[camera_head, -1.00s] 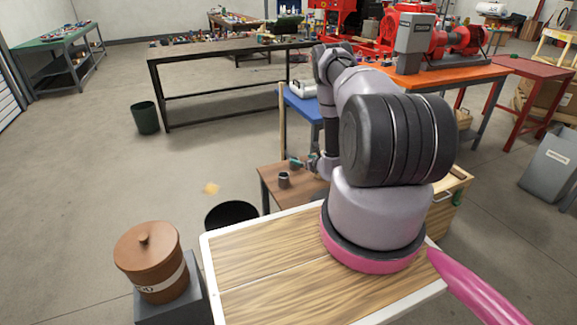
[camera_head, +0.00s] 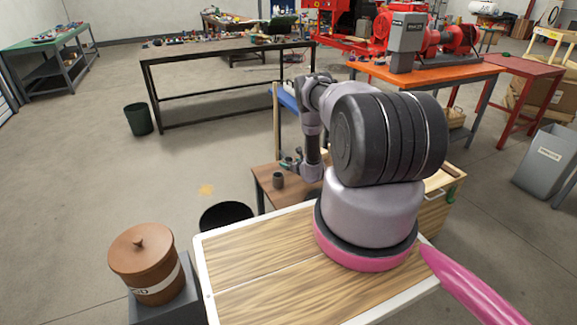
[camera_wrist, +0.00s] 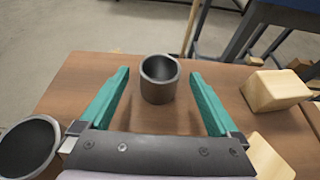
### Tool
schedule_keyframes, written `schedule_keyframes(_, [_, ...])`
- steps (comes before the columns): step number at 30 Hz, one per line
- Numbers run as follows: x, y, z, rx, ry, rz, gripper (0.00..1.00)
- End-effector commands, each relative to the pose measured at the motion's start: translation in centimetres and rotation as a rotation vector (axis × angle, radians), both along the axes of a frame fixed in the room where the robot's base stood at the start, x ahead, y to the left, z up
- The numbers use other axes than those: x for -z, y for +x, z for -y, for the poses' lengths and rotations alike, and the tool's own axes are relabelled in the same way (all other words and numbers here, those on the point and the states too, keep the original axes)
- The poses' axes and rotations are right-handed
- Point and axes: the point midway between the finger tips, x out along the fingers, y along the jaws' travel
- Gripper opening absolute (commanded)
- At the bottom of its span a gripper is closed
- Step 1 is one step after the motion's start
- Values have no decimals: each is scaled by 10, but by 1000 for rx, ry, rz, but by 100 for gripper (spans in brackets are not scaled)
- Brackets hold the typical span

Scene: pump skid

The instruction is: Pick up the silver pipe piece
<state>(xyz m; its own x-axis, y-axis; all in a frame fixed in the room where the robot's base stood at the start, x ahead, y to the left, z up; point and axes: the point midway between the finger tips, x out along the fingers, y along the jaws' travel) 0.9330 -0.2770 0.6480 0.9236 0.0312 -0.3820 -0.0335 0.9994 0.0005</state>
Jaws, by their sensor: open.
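The silver pipe piece (camera_wrist: 158,82) is a short, dark grey metal cylinder with an open top. It stands upright on a small brown wooden table (camera_wrist: 75,85). In the head view the pipe piece (camera_head: 278,181) is near the table's left part. My gripper (camera_wrist: 160,75) has two green fingers, spread wide apart. In the wrist view the pipe piece shows between the fingers toward their tips, with a gap on each side. In the head view my gripper (camera_head: 290,163) is just beyond and right of the pipe piece, partly hidden by my arm.
A dark round container (camera_wrist: 28,145) is at the wrist view's lower left. Light wooden blocks (camera_wrist: 274,91) lie right of the pipe piece. A wooden pole (camera_wrist: 194,30) and a blue table (camera_wrist: 285,12) stand behind. A black bin (camera_head: 226,215) is left of the small table.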

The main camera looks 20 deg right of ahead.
Motion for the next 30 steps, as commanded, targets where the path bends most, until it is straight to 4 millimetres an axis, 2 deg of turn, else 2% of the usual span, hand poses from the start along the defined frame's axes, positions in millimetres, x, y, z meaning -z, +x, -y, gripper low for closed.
schedule_keyframes(8, [2, 4, 0, 0, -1, -1, 97])
schedule_keyframes(9, [2, 4, 0, 0, -1, -1, 89])
schedule_keyframes(11, [2, 4, 0, 0, -1, -1, 66])
schedule_keyframes(12, [2, 4, 0, 0, -1, -1, 51])
schedule_keyframes(16, [2, 4, 0, 0, -1, -1, 1])
schedule_keyframes(25, [-1, 5, 0, 0, -1, 0, 0])
schedule_keyframes(30, [-17, 5, 1, 1, 0, 1, 0])
